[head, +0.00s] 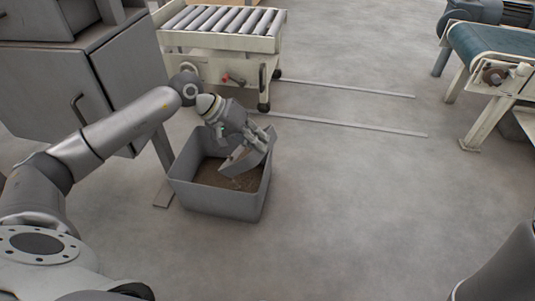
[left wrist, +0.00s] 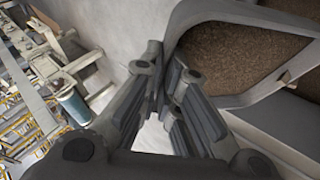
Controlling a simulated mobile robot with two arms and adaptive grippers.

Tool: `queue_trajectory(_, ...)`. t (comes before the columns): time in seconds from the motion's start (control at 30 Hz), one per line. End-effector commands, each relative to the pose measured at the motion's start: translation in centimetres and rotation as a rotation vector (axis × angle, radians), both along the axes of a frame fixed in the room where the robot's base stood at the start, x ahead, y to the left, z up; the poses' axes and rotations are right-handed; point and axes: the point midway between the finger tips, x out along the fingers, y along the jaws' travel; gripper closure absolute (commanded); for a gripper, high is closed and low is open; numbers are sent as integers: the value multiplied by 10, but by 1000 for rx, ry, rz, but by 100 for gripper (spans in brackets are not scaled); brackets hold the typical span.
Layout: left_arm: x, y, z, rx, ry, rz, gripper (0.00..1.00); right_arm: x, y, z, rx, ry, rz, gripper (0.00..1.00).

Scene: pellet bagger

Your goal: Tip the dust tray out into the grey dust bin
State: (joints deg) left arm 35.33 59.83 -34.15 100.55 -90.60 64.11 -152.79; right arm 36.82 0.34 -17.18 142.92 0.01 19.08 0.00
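The grey dust bin (head: 222,203) stands on the floor, open at the top, with brown dust on its bottom. The grey dust tray (head: 242,160) is steeply tilted over the bin's opening, towards its right back part. My left gripper (head: 256,142) is shut on the tray's edge and holds it there. A small pale spot shows below the tray's low edge; I cannot tell whether it is falling dust. In the left wrist view my fingers (left wrist: 168,85) show close up, with a grey rim and brown dust at the upper right. The tray's inside is mostly hidden. My right gripper is out of view.
A grey cabinet (head: 125,75) with a handle stands left of the bin. A roller conveyor (head: 222,42) on castors is behind it. A belt conveyor (head: 495,55) stands at the far right. The floor (head: 365,190) right of the bin is clear.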

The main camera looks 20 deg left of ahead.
Motion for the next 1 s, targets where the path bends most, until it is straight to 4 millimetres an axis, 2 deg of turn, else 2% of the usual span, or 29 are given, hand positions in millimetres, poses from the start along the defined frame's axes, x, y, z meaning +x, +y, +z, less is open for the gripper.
queue_trajectory(0.03, 1, 6, -3, -33, -2, 4, 100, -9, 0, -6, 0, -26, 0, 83)
queue_trajectory(0.17, 2, 18, 4, -131, 3, 4, 100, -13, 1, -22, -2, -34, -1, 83)
queue_trajectory(0.5, 3, 46, 12, -339, 15, 2, 100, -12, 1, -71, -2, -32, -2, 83)
queue_trajectory(0.7, 4, 56, 18, -410, 21, 0, 100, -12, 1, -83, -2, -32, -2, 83)
queue_trajectory(1.0, 3, 58, 22, -429, 24, -1, 100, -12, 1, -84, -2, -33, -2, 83)
